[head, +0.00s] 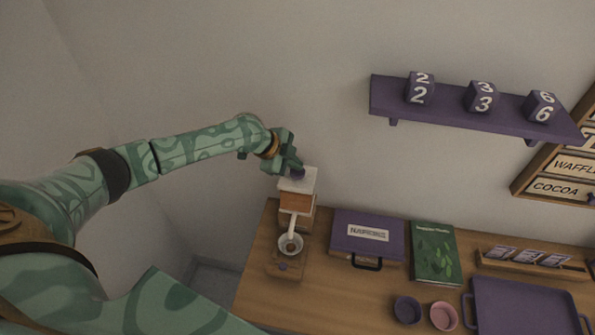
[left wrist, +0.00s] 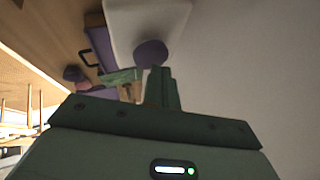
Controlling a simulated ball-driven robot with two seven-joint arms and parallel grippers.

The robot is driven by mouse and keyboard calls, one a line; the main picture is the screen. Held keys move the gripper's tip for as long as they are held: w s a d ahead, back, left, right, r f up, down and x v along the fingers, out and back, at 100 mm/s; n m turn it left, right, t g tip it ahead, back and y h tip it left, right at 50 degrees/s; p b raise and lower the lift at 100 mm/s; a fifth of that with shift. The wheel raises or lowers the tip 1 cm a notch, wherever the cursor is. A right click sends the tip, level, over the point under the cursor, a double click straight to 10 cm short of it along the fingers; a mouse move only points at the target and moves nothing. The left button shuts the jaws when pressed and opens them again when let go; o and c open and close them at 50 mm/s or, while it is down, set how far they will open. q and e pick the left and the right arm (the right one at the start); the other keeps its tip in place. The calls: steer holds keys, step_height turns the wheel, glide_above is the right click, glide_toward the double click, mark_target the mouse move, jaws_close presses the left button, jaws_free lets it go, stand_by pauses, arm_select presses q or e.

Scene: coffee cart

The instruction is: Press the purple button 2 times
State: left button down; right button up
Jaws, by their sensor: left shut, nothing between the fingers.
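The purple button (head: 298,173) sits on the white top of a small wooden machine (head: 296,203) at the left end of the counter. In the left wrist view the button (left wrist: 151,52) is a round purple knob on a pale surface (left wrist: 165,20). My left gripper (head: 293,166) is shut and empty, right at the button. In the left wrist view its fingertips (left wrist: 153,76) overlap the button's lower edge. I cannot tell whether they touch it. My right gripper is not in view.
A purple case (head: 367,222) and a green book (head: 435,252) lie right of the machine. Two small bowls and a purple tray (head: 530,305) are further right. A purple shelf (head: 450,107) with numbered blocks hangs above.

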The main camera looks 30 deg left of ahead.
mark_target(295, 172)
arm_select(q)
steer(key=shift+f+b, duration=0.65)
steer(key=shift+f, duration=0.2)
stand_by(0.7)
steer(key=shift+r, duration=0.1)
steer(key=shift+r+p, duration=1.1)
steer(key=shift+r, duration=0.1)
step_height(295, 172, up, 5)
steer(key=p, duration=0.4)
steer(key=shift+p, duration=0.35)
steer(key=shift+f, duration=0.1)
